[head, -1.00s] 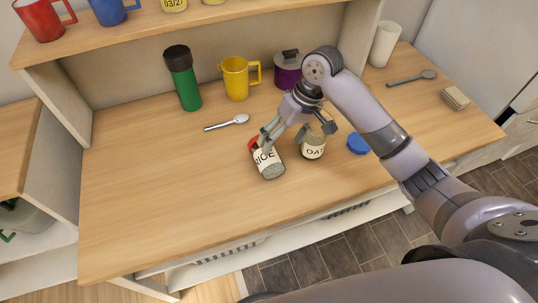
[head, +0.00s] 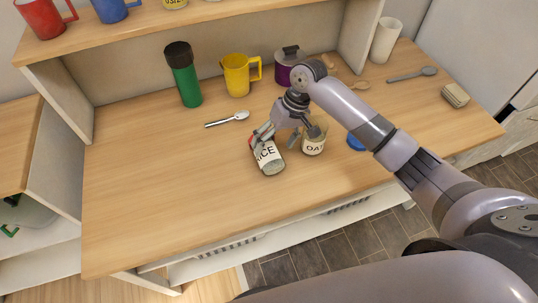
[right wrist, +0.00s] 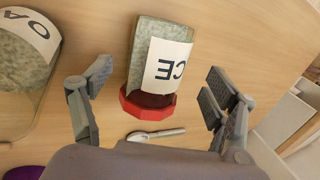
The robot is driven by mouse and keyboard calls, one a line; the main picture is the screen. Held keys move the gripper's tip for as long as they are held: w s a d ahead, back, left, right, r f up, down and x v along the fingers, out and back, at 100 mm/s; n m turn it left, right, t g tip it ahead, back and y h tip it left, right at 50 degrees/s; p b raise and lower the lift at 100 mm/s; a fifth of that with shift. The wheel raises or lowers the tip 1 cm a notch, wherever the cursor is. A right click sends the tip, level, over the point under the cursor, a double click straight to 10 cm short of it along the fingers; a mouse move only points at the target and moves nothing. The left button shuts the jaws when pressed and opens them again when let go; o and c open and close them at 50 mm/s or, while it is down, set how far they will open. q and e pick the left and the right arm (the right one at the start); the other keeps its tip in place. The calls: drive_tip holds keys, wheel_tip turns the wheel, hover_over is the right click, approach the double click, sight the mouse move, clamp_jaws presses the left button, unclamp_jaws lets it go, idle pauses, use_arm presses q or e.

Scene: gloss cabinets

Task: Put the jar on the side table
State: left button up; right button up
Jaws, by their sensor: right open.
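A rice jar (head: 270,158) with a red lid appears to lie on its side on the wooden worktop (head: 170,205). Its grey body, label and red lid show in the right wrist view (right wrist: 155,60). My right gripper (head: 277,140) is open over this jar. In the right wrist view, the jar lies between the gripper's spread fingers (right wrist: 158,78), with gaps on both sides. An oats jar (head: 313,146) stands to the right, partly hidden by my gripper. It shows outside the fingers in the right wrist view (right wrist: 22,70). My left gripper is not in view.
A lower wood-topped unit (head: 14,150) stands at the left edge; I cannot tell if it is the side table.

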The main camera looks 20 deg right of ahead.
sight(273, 149)
drive_tip(key=shift+p+x, duration=0.4)
drive_tip(key=shift+x, duration=2.35)
drive_tip(key=shift+s+d, duration=0.1)
drive_tip(key=shift+d, duration=0.05)
drive_tip(key=c, duration=1.7)
drive_tip(key=shift+r, duration=0.1)
wheel_tip(273, 149, up, 20)
drive_tip(key=shift+m, duration=0.6)
drive_tip(key=s+d, duration=0.1)
drive_tip(key=s, duration=0.3)
drive_tip(key=s+d, duration=0.1)
drive_tip(key=s, duration=0.4)
drive_tip(key=s+d+f, duration=0.1)
drive_tip(key=s+d, duration=0.1)
drive_tip(key=s, duration=0.2)
drive_tip(key=shift+s, duration=0.25)
